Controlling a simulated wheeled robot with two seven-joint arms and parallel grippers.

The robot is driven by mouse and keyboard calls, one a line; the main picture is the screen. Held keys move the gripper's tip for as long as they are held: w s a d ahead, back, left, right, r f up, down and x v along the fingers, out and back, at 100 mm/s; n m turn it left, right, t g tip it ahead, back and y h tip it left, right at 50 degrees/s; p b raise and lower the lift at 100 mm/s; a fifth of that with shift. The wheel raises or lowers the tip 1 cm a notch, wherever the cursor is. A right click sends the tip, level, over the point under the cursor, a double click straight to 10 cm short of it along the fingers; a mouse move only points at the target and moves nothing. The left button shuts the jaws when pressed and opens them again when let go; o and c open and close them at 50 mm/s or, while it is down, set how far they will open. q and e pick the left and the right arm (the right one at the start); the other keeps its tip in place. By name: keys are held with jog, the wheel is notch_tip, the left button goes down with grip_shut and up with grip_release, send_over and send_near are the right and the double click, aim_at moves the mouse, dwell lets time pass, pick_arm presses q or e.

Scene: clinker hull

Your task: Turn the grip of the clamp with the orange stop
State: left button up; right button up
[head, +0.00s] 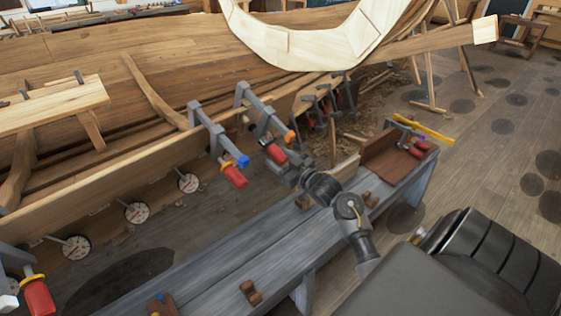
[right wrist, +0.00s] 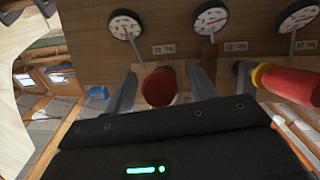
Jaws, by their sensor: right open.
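The clamp with the orange stop (head: 290,136) is a grey clamp (head: 258,113) on the hull's plank edge, near the middle of the head view. Its red grip (head: 276,153) hangs below, just in front of my right gripper (head: 280,163). In the right wrist view the red grip (right wrist: 160,87) stands between the two spread fingers, with a gap visible on each side. The gripper is open around it and not closed on it. The fingertips are partly hidden in the head view. My left gripper is not in view.
A clamp with a blue stop (head: 243,161) and red grip (head: 235,177) is close to the left. Round dials (head: 188,183) line the plank.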

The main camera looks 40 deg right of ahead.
jog(key=c, duration=1)
jog(key=shift+r+m+y+p, duration=0.15)
jog(key=shift+m+y+p, duration=0.15)
jog(key=shift+p, duration=0.6)
jog(key=m+y+p, duration=0.1)
jog(key=y+p, duration=0.1)
jog(key=p, duration=0.1)
jog(key=shift+m+y+p, duration=0.3)
jog(key=shift+m+p, duration=0.15)
jog(key=shift+m, duration=0.05)
jog(key=shift+a, duration=0.1)
jog(key=shift+m+y+p, duration=0.5)
jog(key=shift+m+y, duration=0.2)
jog(key=shift+y, duration=0.1)
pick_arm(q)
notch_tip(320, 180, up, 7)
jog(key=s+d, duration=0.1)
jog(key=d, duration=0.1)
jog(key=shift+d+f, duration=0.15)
pick_arm(e)
jog(key=shift+m+y, duration=0.3)
jog(key=shift+a, duration=0.1)
